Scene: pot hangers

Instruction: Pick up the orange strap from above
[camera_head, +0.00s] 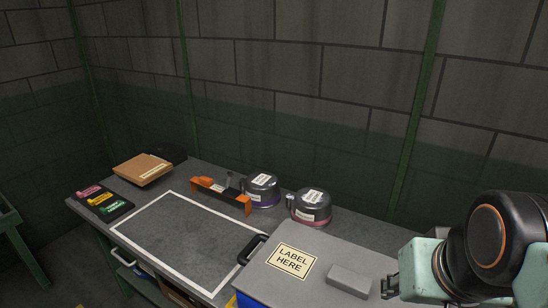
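An orange and black item (236,202) lies on the workbench against the back, left of two lidded pots; it is the only orange thing I see that could be the strap. Its left end has a raised orange part, and a dark middle section shows along its front. I cannot tell which part is the strap itself. My gripper (388,288) is at the lower right, far from the orange item and beside the grey box. Only its small dark end shows, so its opening is unclear.
Two labelled pots (312,207) stand right of the orange item. A grey case with a "LABEL HERE" plate (291,261) and a grey block (350,281) lie nearer me. A cardboard box (143,169) and coloured labels (100,199) are at left. The white-outlined area (180,238) is clear.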

